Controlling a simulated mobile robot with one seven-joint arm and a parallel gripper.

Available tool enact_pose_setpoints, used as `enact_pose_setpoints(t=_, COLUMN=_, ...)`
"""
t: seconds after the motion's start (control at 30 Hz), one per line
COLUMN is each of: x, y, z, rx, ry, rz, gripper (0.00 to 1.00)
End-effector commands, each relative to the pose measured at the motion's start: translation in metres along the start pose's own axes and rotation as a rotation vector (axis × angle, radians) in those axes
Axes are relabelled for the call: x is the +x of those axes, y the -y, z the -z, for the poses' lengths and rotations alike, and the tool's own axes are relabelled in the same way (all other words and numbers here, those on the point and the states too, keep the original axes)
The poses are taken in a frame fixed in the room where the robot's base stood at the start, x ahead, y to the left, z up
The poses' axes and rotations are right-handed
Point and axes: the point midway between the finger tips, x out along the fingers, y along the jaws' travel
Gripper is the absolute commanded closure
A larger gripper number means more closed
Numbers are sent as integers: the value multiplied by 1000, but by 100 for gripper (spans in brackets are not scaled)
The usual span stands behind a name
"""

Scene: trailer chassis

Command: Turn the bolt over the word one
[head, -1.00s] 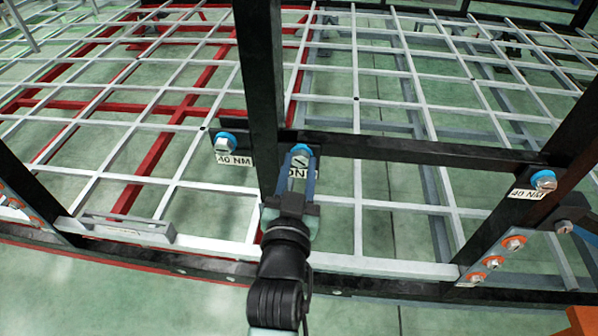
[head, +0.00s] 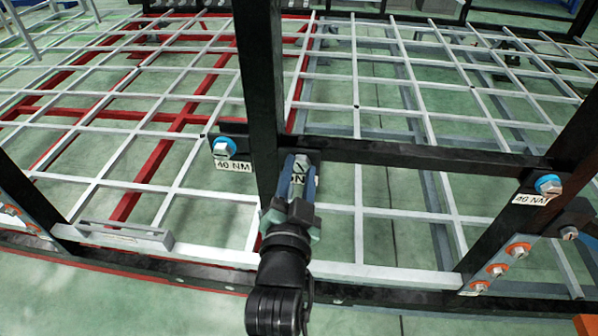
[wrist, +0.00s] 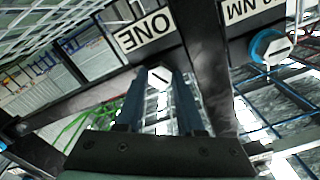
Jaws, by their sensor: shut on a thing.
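The grey bolt (head: 302,162) over the word one sits on the black crossbar, just right of the black upright. My gripper (head: 300,169) reaches it from below, its two blue fingers shut on either side of the bolt head. The white ONE label (head: 298,180) is partly hidden by the fingers in the head view. In the wrist view the bolt (wrist: 158,77) with a dark line on its face sits between the fingertips (wrist: 159,80). The ONE label (wrist: 146,32) reads upside down there. No blue ring shows around this bolt now.
A bolt with a blue ring (head: 224,147) over a 40 NM label is left of the upright (head: 258,90). Another blue-ringed bolt (head: 549,185) is at the right. Orange-ringed bolts (head: 518,250) line the right bracket. A pale grid lies behind the crossbar (head: 420,154).

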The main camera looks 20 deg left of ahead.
Motion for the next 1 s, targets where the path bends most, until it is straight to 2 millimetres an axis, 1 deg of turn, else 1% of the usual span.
enact_pose_setpoints(t=0.03, x=-1, y=-3, z=-4, rx=1, ry=10, rz=-8, gripper=100)
enact_pose_setpoints(t=0.2, x=-1, y=-3, z=-4, rx=0, ry=10, rz=-8, gripper=100)
enact_pose_setpoints(t=0.23, x=-1, y=-3, z=-4, rx=0, ry=9, rz=-8, gripper=59)
enact_pose_setpoints(t=0.37, x=-1, y=-2, z=-3, rx=0, ry=7, rz=-6, gripper=36)
enact_pose_setpoints(t=0.4, x=-1, y=-2, z=-2, rx=-1, ry=6, rz=-5, gripper=32)
enact_pose_setpoints(t=0.67, x=0, y=-1, z=-1, rx=-1, ry=2, rz=-2, gripper=32)
enact_pose_setpoints(t=0.77, x=-4, y=-1, z=-1, rx=0, ry=2, rz=-2, gripper=32)
enact_pose_setpoints(t=0.87, x=-13, y=-1, z=-2, rx=1, ry=3, rz=-2, gripper=32)
enact_pose_setpoints(t=1.0, x=-37, y=-2, z=-3, rx=1, ry=4, rz=-4, gripper=32)
